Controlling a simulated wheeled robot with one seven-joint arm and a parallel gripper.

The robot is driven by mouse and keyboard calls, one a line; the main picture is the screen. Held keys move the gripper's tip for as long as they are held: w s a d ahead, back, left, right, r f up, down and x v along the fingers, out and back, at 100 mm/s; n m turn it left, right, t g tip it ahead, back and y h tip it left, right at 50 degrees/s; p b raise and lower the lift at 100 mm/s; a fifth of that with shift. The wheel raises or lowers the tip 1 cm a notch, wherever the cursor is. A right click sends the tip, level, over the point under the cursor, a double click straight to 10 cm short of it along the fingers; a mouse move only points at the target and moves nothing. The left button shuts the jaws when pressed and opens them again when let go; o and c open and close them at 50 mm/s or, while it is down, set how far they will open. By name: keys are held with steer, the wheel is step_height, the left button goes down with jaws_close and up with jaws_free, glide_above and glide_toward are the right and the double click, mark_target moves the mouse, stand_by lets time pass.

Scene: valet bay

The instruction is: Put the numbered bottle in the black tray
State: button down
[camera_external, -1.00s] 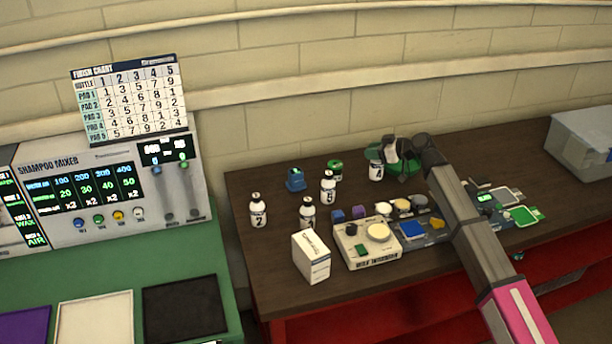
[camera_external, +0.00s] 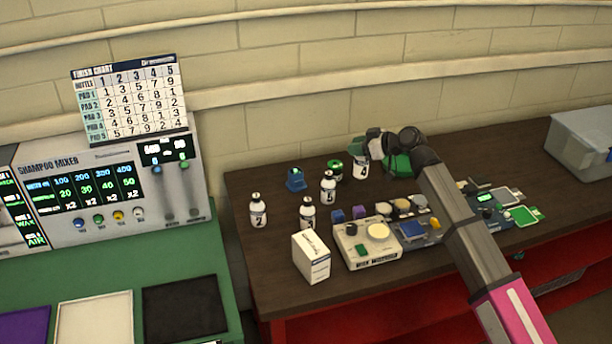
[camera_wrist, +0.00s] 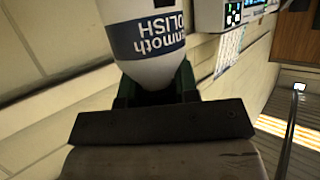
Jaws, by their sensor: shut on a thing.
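My gripper (camera_external: 370,147) is shut on a white bottle (camera_external: 360,170) with a dark numeral, over the far side of the dark wooden bench. The digit is too small to read surely. The black tray (camera_external: 185,310) lies on the green counter at the lower left, apart from my gripper.
A white tray (camera_external: 95,325) and a purple tray (camera_external: 25,326) lie beside the black one. The shampoo mixer (camera_external: 100,195) and finish chart (camera_external: 130,100) stand behind. A white carton (camera_external: 311,257), blue (camera_external: 295,179) and green (camera_external: 335,169) items, and devices crowd the bench.

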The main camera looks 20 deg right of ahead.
steer(key=s+a+r+n+g+y, duration=0.1)
steer(key=s+a, duration=0.3)
steer(key=a, duration=0.7)
steer(key=s+a+r+n+g+y, duration=0.1)
steer(key=s+a+n+g, duration=0.15)
steer(key=a, duration=0.75)
steer(key=s+a+r+n+g+y, duration=0.15)
steer(key=s+a, duration=0.25)
steer(key=a, duration=0.7)
steer(key=s+a+n+g, duration=0.4)
steer(key=s+a, duration=2.1)
steer(key=a, duration=0.4)
step_height(320, 180, down, 14)
steer(key=w+d+f, duration=0.2)
steer(key=w+f, duration=0.9)
steer(key=w, duration=0.1)
steer(key=shift+d+f, duration=0.1)
steer(key=shift+f, duration=0.05)
